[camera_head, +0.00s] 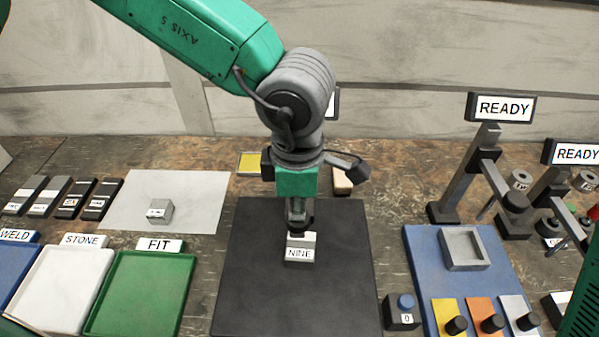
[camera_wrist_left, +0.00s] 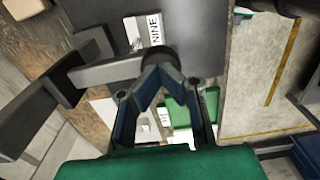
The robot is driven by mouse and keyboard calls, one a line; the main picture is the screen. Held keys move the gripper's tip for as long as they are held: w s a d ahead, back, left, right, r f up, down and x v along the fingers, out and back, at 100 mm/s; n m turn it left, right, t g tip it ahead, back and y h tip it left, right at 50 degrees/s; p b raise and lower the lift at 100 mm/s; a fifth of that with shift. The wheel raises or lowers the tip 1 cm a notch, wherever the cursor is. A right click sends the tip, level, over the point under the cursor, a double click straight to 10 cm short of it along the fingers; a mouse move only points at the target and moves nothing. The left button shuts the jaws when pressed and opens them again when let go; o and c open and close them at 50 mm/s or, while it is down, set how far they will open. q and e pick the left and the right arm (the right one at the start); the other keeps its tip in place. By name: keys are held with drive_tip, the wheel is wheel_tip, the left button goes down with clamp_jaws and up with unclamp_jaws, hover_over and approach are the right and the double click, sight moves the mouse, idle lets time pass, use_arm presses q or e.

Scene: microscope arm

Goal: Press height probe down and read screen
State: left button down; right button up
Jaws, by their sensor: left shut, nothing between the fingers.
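A grey block labelled NINE (camera_head: 300,253) sits on the black mat (camera_head: 255,285); it also shows in the wrist view (camera_wrist_left: 147,31). My left gripper (camera_head: 298,213) is shut and empty, pointing down above the block. In the wrist view the closed fingertips (camera_wrist_left: 160,72) meet at the dark round end of a grey probe arm (camera_wrist_left: 112,72); I cannot tell whether they touch it. In the head view my arm hides most of this stand, and only an edge of its screen (camera_head: 333,103) shows, with no readable text. Whether the probe touches the block is unclear. My right gripper is not visible.
At right, two stands have screens reading READY (camera_head: 503,107) and READY (camera_head: 577,153). A blue board (camera_head: 425,265) holds a grey tray and coloured pads with black knobs. Left are STONE (camera_head: 70,285) and FIT (camera_head: 140,290) trays and a white sheet (camera_head: 200,195) with a small block.

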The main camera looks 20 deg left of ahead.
use_arm(q)
drive_tip(key=shift+r+p, duration=1.2)
drive_tip(key=shift+p, duration=0.1)
wheel_tip(320, 180, up, 2)
drive_tip(key=shift+r+p, duration=0.25)
drive_tip(key=shift+p, duration=0.9)
drive_tip(key=shift+r, duration=0.9)
drive_tip(key=shift+r, duration=0.3)
wheel_tip(320, 180, up, 11)
drive_tip(key=shift+r, duration=0.15)
